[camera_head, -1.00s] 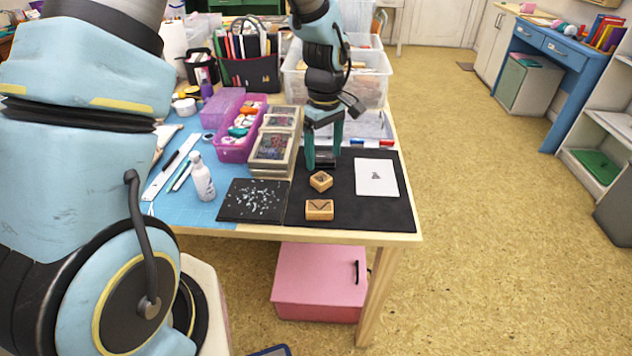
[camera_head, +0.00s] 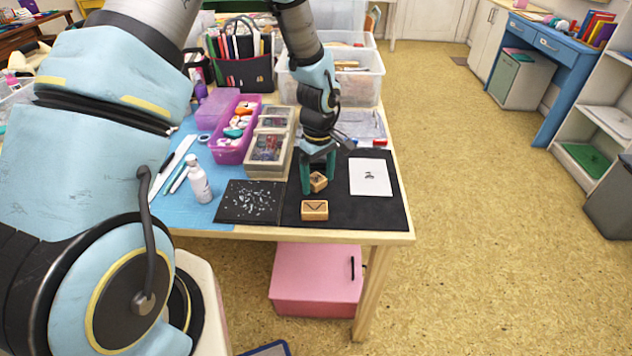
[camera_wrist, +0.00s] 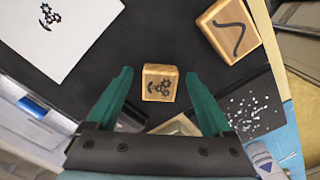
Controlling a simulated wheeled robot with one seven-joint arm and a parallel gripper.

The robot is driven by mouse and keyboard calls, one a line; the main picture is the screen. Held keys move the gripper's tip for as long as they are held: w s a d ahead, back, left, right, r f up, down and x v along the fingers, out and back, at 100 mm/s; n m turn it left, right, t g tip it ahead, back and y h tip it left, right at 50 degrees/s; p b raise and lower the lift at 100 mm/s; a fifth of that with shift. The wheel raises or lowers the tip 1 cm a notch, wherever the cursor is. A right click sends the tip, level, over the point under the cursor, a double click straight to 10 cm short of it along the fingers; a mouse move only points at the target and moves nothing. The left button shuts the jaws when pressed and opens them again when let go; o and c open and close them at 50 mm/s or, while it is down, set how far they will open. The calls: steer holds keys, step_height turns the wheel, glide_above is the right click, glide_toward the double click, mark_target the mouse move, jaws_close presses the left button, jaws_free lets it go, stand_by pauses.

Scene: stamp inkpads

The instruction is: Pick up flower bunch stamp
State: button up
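The flower bunch stamp is a small wooden block (camera_wrist: 160,83) with a dark flower print on its face; it lies on the black mat (camera_head: 340,215). In the wrist view it sits between and just beyond the tips of my open gripper (camera_wrist: 160,78), apart from both fingers. In the head view my gripper (camera_head: 318,188) is low over this stamp (camera_head: 319,182), its green fingers on either side and partly hiding it. A second wooden stamp (camera_head: 315,210) with a dark V-like mark lies nearer the table's front edge; it also shows in the wrist view (camera_wrist: 229,29).
A white card (camera_head: 371,177) with a flower print lies right of the stamps. A dark speckled sheet (camera_head: 250,202), a white bottle (camera_head: 199,179) and stacked clear-lidded boxes (camera_head: 267,150) stand left. Clear bins (camera_head: 357,75) are behind.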

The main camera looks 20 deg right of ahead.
mark_target(318, 180)
jaws_close()
stand_by(0.5)
step_height(318, 180, up, 10)
steer(key=b, duration=0.2)
stand_by(0.4)
